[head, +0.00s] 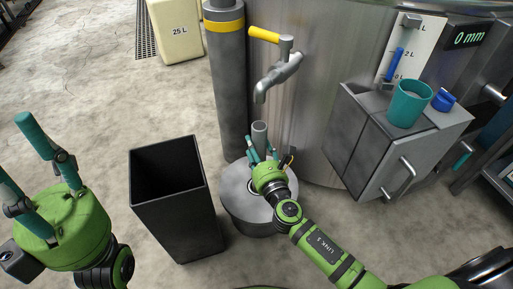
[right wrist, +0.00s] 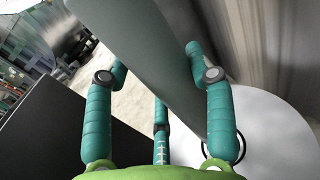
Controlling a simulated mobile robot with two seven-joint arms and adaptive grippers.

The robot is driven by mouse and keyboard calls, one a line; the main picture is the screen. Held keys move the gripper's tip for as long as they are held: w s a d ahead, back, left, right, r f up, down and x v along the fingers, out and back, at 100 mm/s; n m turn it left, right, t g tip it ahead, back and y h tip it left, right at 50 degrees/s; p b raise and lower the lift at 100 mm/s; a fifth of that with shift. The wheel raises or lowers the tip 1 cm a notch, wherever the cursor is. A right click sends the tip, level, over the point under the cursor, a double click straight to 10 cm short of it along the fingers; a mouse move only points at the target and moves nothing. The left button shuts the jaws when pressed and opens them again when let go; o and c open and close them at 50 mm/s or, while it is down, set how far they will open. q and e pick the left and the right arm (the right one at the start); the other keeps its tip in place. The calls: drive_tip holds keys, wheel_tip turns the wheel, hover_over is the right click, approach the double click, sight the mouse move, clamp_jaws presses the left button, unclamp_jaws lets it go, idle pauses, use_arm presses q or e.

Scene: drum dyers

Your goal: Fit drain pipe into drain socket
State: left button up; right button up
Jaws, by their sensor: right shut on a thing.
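The grey drain pipe (head: 259,132) stands roughly upright under the tap in the head view. My right gripper (head: 260,153) is shut on it, above the round metal drum (head: 237,212). In the right wrist view the pipe (right wrist: 150,45) runs between the teal fingers (right wrist: 155,68). A dark ring (right wrist: 240,145), seemingly the drain socket, shows on the pale round top just right of the pipe. The pipe's lower end is hidden, so I cannot tell whether it touches the socket. My left gripper (head: 22,150) is open and empty at the left.
A tap (head: 276,75) with a yellow handle hangs just above the pipe. A tall black bin (head: 178,215) stands left of the drum. A grey post (head: 228,85) and the large steel vat (head: 325,60) stand close behind. A cabinet (head: 375,150) with a teal cup (head: 408,105) is at right.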

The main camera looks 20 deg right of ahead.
idle(0.3)
drive_tip(key=o, duration=1.7)
drive_tip(key=shift+s+f, duration=0.1)
drive_tip(key=shift+s, duration=0.15)
drive_tip(key=s, duration=1.1)
drive_tip(key=shift+s+d, duration=0.2)
drive_tip(key=shift+s, duration=0.1)
